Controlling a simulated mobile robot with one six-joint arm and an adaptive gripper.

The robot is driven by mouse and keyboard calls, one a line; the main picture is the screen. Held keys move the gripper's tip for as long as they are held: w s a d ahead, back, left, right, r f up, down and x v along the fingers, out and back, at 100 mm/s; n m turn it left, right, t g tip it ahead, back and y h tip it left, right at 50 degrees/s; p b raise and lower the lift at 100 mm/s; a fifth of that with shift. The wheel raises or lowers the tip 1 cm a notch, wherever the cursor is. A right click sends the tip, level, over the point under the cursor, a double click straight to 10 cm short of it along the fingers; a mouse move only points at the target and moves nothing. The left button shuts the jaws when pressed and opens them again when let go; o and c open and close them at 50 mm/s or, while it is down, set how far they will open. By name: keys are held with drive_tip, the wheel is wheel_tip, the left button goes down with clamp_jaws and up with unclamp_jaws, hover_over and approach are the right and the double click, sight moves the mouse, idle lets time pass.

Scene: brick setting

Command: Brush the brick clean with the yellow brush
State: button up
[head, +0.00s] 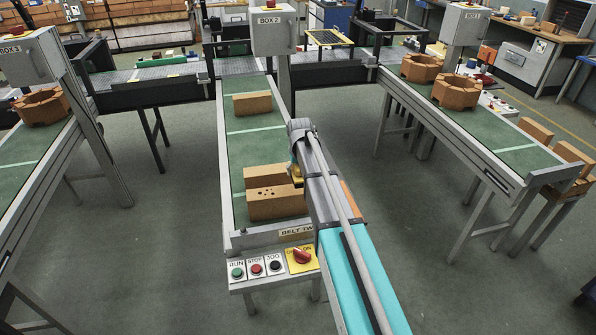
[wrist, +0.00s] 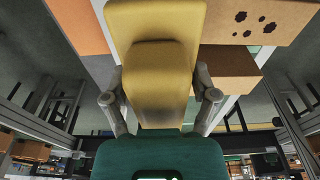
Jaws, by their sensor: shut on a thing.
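My gripper (wrist: 160,92) is shut on the yellow brush (wrist: 155,65), one finger on each side of it, in the wrist view. In the head view my arm hides most of the gripper, and only a bit of the yellow brush (head: 297,171) shows beside the bricks. The near brick (head: 276,205) has dark holes in its top and lies on the middle belt; it also shows in the wrist view (wrist: 205,17). A plain brick (head: 262,176) lies just behind it. A third brick (head: 252,104) lies farther up the belt. I cannot tell whether the brush touches a brick.
The green middle belt (head: 245,148) has a control panel (head: 270,266) with buttons and a red knob at its near end. An orange surface (head: 346,196) shows beside my arm. Side belts carry ring-shaped blocks (head: 456,91). The belt between the far and middle bricks is bare.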

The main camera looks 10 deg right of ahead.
drive_tip(key=shift+r, duration=0.5)
drive_tip(key=shift+p, duration=0.3)
drive_tip(key=shift+r+p, duration=1.45)
drive_tip(key=shift+r, duration=0.05)
drive_tip(key=shift+f, duration=0.1)
